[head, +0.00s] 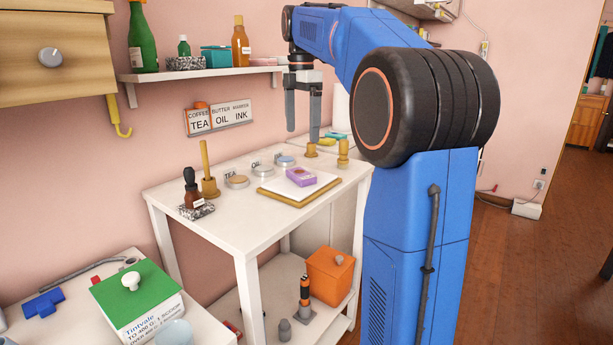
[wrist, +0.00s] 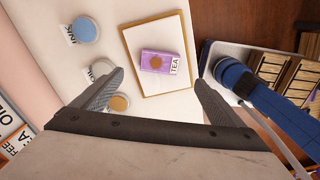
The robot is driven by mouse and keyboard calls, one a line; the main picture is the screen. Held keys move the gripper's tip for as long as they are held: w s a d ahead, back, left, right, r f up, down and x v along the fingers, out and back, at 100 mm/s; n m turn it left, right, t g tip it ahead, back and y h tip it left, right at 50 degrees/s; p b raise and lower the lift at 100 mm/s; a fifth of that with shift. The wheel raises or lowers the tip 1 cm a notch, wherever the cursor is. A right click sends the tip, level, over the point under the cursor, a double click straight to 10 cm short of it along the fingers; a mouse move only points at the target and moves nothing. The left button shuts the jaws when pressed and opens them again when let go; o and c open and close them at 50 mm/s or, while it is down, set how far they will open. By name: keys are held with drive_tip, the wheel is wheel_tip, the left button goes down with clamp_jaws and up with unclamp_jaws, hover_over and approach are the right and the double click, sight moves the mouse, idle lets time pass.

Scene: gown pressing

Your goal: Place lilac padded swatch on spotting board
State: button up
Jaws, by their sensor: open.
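The lilac padded swatch (head: 301,176) lies flat on the spotting board (head: 299,200), a white panel with a tan wooden edge. In the wrist view the swatch (wrist: 160,63) has a brown round stain on top and a TEA tag at one end. My gripper (head: 303,120) points down above the table, clear of the swatch. Its fingers (wrist: 160,80) are spread wide with nothing between them, and the swatch shows just beyond them.
Labelled round dishes (head: 237,181) stand left of and behind the board on the white table (head: 235,238). A brass post (head: 208,170) and dark dropper bottle (head: 191,188) stand at the left. A shelf (head: 200,73) with bottles hangs behind. Brass posts (head: 343,153) stand near the right edge.

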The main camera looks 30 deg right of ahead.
drive_tip(key=shift+a, duration=0.1)
drive_tip(key=s+a+f+m+t, duration=0.1)
drive_tip(key=s+a+f+m, duration=0.35)
drive_tip(key=s, duration=0.35)
drive_tip(key=s+a+f+m+t, duration=0.1)
drive_tip(key=s+a+f+m, duration=0.3)
drive_tip(key=s+a+f, duration=0.25)
drive_tip(key=s+a+f+m+t, duration=0.2)
drive_tip(key=s+a+f+m, duration=0.3)
drive_tip(key=s+f+m, duration=0.4)
drive_tip(key=s+f, duration=0.6)
drive_tip(key=f, duration=0.2)
drive_tip(key=shift+s+f+t, duration=0.15)
drive_tip(key=shift+s+t, duration=0.2)
drive_tip(key=shift+t, duration=0.05)
